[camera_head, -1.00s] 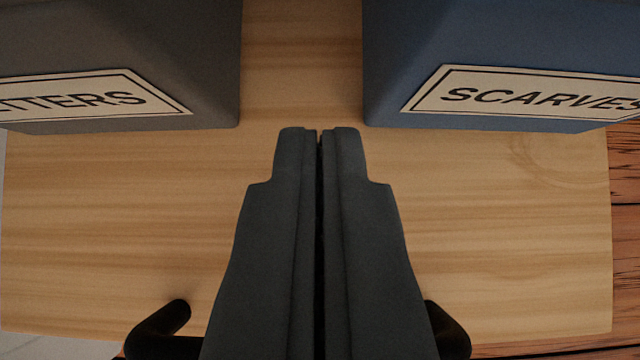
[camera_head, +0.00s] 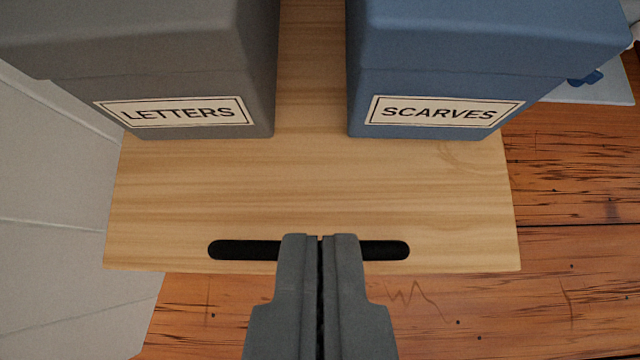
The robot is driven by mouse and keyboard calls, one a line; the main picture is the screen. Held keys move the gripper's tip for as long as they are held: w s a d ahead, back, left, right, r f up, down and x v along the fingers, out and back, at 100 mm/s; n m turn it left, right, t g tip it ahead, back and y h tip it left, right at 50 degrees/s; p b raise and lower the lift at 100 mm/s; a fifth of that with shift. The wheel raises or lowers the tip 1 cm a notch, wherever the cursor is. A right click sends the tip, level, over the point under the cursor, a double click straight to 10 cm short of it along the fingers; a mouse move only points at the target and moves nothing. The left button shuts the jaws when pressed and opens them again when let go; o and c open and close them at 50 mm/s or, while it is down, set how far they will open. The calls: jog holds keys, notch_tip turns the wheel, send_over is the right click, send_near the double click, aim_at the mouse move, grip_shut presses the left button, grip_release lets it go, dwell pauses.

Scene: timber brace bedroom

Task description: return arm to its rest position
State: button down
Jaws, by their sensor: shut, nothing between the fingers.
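My gripper (camera_head: 320,238) is at the bottom middle of the view, with its two grey fingers closed together and nothing between them. It is in front of a pale wooden board (camera_head: 310,190) and hides the middle of a black bar-shaped handle (camera_head: 240,250) near the board's front edge. I cannot tell whether the fingers touch the handle.
A grey box labelled LETTERS (camera_head: 170,60) and a blue box labelled SCARVES (camera_head: 470,45) stand on the board, with a gap between them. A pale wall (camera_head: 50,200) is at the left. Brown plank floor (camera_head: 570,260) lies right and in front.

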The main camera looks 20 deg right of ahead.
jog(key=s+r+n+t+y, duration=0.1)
jog(key=s+r+t, duration=0.15)
jog(key=r, duration=1.75)
jog(key=s+r+n+t+y, duration=0.1)
jog(key=s+r+t+y, duration=0.15)
jog(key=r, duration=1.75)
jog(key=s+d+r+t, duration=0.1)
jog(key=s+r+t, duration=0.1)
jog(key=s+r, duration=1)
jog(key=s+d+r+n+t, duration=0.1)
jog(key=s+r+t, duration=0.1)
jog(key=s+r, duration=1.1)
jog(key=shift+s+d+r+n+h, duration=0.25)
jog(key=shift+s+d+h, duration=0.2)
jog(key=shift+s, duration=0.7)
jog(key=shift+s, duration=0.1)
